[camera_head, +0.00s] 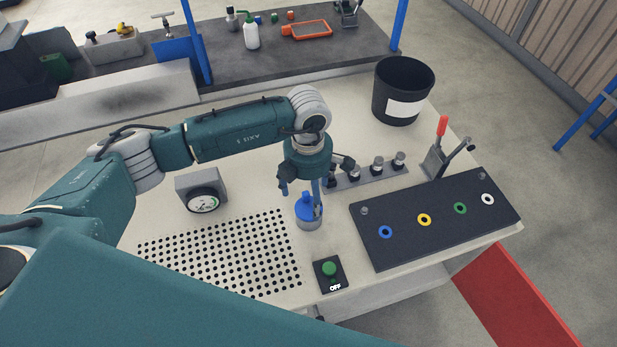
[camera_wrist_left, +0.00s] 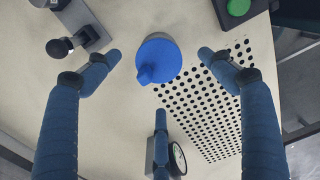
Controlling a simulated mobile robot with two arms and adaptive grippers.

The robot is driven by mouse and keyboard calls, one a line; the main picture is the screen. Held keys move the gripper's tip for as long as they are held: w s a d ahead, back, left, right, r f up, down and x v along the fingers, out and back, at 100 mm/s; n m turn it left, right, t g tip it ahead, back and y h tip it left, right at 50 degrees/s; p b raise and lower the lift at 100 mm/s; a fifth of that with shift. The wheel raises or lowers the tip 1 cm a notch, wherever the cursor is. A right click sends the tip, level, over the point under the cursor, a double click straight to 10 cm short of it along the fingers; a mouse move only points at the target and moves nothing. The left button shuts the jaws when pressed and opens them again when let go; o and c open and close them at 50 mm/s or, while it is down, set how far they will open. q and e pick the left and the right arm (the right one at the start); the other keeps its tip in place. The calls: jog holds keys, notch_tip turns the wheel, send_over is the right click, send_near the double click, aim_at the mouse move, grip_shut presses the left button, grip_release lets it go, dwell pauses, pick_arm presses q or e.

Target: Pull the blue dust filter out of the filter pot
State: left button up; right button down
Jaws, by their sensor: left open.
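The blue dust filter (camera_head: 304,206) sits in the grey filter pot (camera_head: 309,224) on the pale table, its top sticking up above the rim. In the left wrist view the filter (camera_wrist_left: 158,60) shows from above as a round blue cap with a raised tab; the pot is mostly hidden under it. My left gripper (camera_head: 316,190) points down just above the filter. Its blue fingers are open, spread around the filter with gaps on both sides in the wrist view. It holds nothing. My right gripper is not in view.
A gauge box (camera_head: 202,191) and a perforated area lie left of the pot. A green-button switch box (camera_head: 330,272) stands in front. A rail of small knobs (camera_head: 366,174) is close behind right, a black panel with coloured rings (camera_head: 436,219) to the right, a black bin (camera_head: 403,89) behind.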

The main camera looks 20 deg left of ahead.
aim_at(309, 207)
pick_arm(q)
jog(key=shift+f+p, duration=0.4)
jog(key=shift+f, duration=1.95)
jog(key=shift+w, duration=0.1)
jog(key=shift+r, duration=0.1)
jog(key=c, duration=1.2)
